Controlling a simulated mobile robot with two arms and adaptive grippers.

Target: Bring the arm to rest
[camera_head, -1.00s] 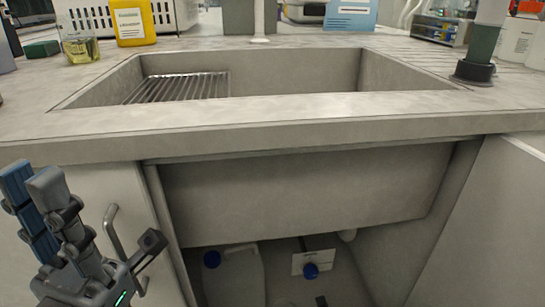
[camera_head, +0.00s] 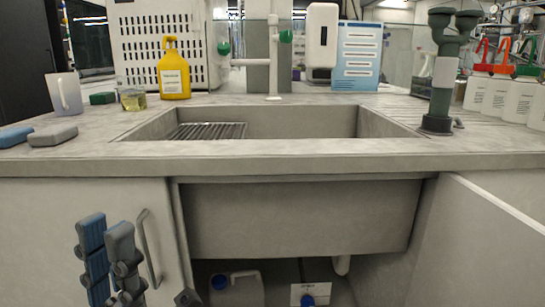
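My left gripper (camera_head: 147,262) is at the lower left, in front of the closed cabinet door (camera_head: 58,232) and close to its handle (camera_head: 150,249). Two dark jointed fingers with blue and grey pads point up. A third finger tip shows apart from them at the lower right. The gripper looks open, and nothing shows between the fingers. Its palm is cut off by the lower edge of the picture. My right gripper is not in view.
The counter has a sink (camera_head: 285,122) with a rack (camera_head: 208,131). A yellow jug (camera_head: 174,78), a beaker (camera_head: 133,101) and white bottles (camera_head: 497,96) stand on it. An open door (camera_head: 490,240) is at right. Containers (camera_head: 238,291) stand under the sink.

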